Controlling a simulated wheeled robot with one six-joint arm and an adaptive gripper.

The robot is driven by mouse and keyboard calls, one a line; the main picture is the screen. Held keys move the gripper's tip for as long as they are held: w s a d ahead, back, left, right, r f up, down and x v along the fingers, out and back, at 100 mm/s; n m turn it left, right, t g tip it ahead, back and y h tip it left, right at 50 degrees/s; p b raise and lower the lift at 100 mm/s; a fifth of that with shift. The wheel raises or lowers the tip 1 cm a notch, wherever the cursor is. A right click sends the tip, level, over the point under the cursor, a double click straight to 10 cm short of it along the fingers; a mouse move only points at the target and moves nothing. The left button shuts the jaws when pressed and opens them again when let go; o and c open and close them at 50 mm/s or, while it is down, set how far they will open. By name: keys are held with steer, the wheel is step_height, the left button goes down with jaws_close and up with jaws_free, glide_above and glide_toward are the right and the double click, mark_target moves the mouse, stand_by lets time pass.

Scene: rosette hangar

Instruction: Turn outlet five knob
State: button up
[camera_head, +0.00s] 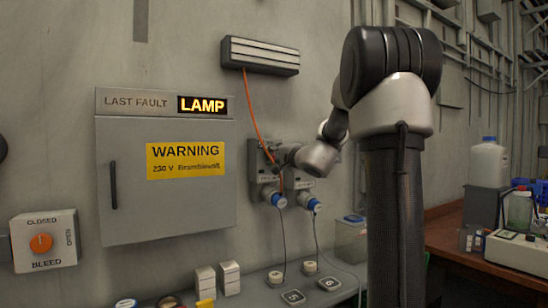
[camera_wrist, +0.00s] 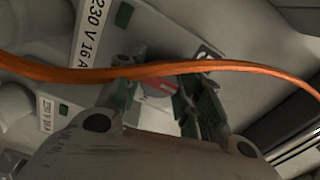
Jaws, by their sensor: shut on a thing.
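The outlet unit (camera_head: 262,170) is a grey wall box with two blue-ended plugs below it, the left plug (camera_head: 278,200) and the right plug (camera_head: 314,205). Tags marked 5 (camera_head: 293,297) and 6 (camera_head: 328,283) lie below them. My gripper (camera_head: 279,157) is at the upper part of the outlet unit and hides the knob in the head view. In the wrist view, my gripper (camera_wrist: 165,98) has its dark green fingers shut on a small knob with a red and white face (camera_wrist: 160,84). The knob's full outline and any pointer are partly hidden.
An orange cable (camera_head: 252,115) hangs from the wall strip (camera_head: 260,56) past my gripper; it crosses close before the fingers in the wrist view (camera_wrist: 150,70). A grey cabinet (camera_head: 165,205) stands left. A bleed valve panel (camera_head: 42,242) is far left. A cluttered workbench (camera_head: 460,245) is right.

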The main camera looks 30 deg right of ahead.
steer(key=shift+f, duration=0.15)
steer(key=o, duration=1)
steer(key=shift+o, duration=0.2)
steer(key=s, duration=1.2)
steer(key=shift+d, duration=0.15)
